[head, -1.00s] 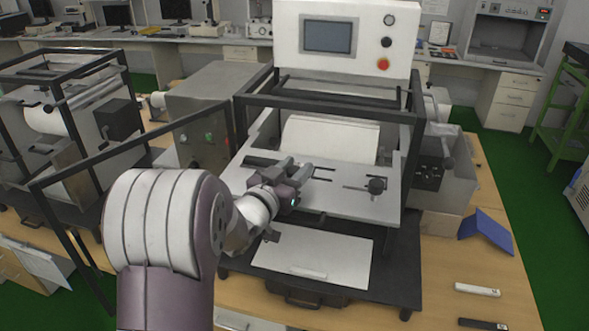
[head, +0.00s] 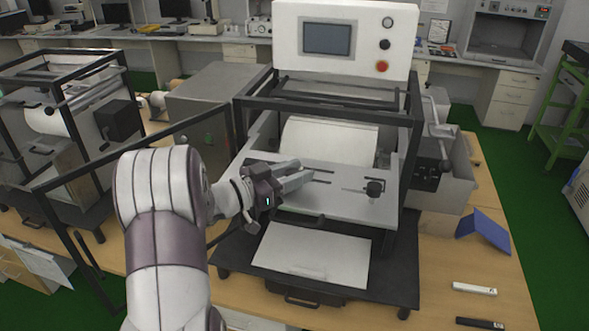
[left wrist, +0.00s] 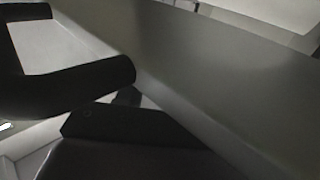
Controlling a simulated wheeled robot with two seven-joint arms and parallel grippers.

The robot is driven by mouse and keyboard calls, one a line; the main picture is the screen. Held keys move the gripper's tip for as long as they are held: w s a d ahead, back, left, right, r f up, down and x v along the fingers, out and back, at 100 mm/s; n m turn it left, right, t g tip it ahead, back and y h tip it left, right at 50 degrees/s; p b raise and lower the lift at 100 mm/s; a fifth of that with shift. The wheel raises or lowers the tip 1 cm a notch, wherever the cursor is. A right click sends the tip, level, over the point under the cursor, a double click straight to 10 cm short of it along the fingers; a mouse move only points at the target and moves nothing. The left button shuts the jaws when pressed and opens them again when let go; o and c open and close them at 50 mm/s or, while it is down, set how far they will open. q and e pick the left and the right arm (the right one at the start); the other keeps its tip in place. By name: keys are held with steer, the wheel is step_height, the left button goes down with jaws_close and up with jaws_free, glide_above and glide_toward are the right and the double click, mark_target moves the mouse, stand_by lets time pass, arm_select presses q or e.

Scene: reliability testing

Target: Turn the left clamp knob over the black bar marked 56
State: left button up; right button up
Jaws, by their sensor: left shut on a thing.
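My left gripper (head: 297,178) lies over the left part of the grey clamp plate (head: 350,208) of the machine. Its fingers are closed around where the left clamp knob sits, and they hide that knob. The right clamp knob (head: 374,188), black and round, stands free on the plate beside a dark slot. I cannot make out a bar marked 56 in the head view. The left wrist view shows dark shapes (left wrist: 70,90) close to the camera and a grey surface, without a clear sight of the knob. My right gripper is not in view.
A black frame (head: 410,130) surrounds the machine, with an open frame door (head: 150,145) at left near my arm. A white sheet (head: 312,255) lies below the plate. A white bar (head: 474,289), a dark bar (head: 480,322) and a blue folder (head: 485,232) lie at right.

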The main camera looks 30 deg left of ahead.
arm_select(q)
steer(key=shift+m+g+h, duration=0.7)
steer(key=shift+m+h, duration=0.1)
steer(key=shift+h, duration=0.5)
steer(key=o, duration=1)
steer(key=shift+c, duration=0.2)
steer(key=shift+s+a, duration=0.1)
steer(key=shift+s+a+f, duration=0.1)
steer(key=shift+s+a, duration=0.2)
steer(key=b+v, duration=0.3)
steer(key=v, duration=0.8)
steer(key=shift+s+a+r+b, duration=0.25)
steer(key=shift+s+r+b, duration=0.1)
steer(key=shift+b, duration=0.05)
